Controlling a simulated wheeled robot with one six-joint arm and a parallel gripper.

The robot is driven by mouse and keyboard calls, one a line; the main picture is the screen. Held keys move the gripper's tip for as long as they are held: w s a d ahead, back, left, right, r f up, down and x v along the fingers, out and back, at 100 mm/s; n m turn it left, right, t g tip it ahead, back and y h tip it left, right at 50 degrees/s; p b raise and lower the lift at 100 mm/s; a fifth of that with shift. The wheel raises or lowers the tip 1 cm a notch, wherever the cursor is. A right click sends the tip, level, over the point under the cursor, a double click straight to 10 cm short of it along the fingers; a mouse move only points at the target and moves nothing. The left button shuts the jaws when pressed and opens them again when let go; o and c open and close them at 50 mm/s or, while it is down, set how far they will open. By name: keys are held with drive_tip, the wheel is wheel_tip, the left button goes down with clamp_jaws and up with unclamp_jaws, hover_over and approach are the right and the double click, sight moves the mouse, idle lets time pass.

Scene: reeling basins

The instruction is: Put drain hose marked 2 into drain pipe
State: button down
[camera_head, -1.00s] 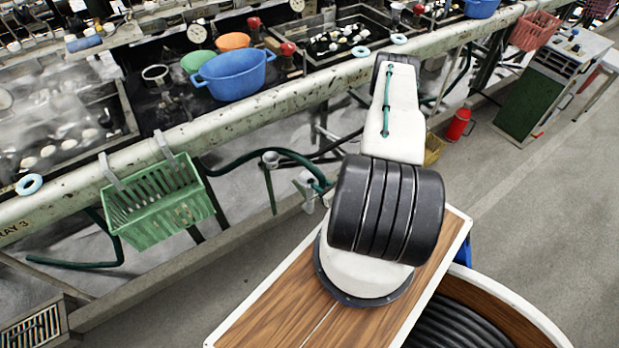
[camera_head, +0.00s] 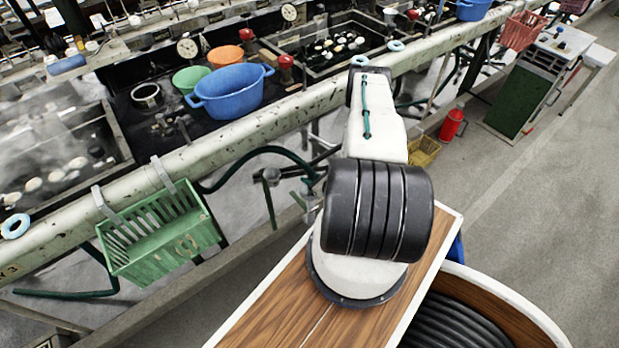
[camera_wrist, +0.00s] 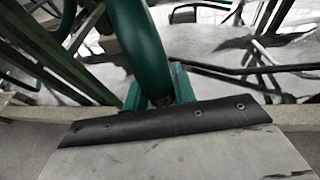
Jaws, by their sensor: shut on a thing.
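A dark green drain hose (camera_head: 262,152) arcs from below the long rail to behind my arm in the head view. In the wrist view the hose (camera_wrist: 140,45) runs large and close, down to my gripper (camera_wrist: 158,88), which is shut on it. My gripper is hidden behind my arm in the head view. No number 2 is readable on the hose. An upright pipe with a grey top (camera_head: 271,176) stands below the arc, and a second upright fitting (camera_head: 309,186) stands right of it. I cannot tell which is the drain pipe. The hose's free end is hidden.
The long worn rail (camera_head: 290,112) of the reeling bench runs across. A green basket (camera_head: 160,232) hangs on it. A blue tub (camera_head: 232,92) stands behind. A yellow basket (camera_head: 424,152) and red extinguisher (camera_head: 452,125) stand on the floor. Open floor (camera_head: 540,220) lies right.

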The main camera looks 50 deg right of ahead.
drive_tip(key=shift+f, duration=0.15)
drive_tip(key=shift+f, duration=0.55)
drive_tip(key=c, duration=1.1)
unclamp_jaws()
drive_tip(key=shift+c, duration=0.2)
drive_tip(key=shift+r, duration=0.35)
drive_tip(key=v, duration=1.2)
drive_tip(key=shift+r, duration=0.3)
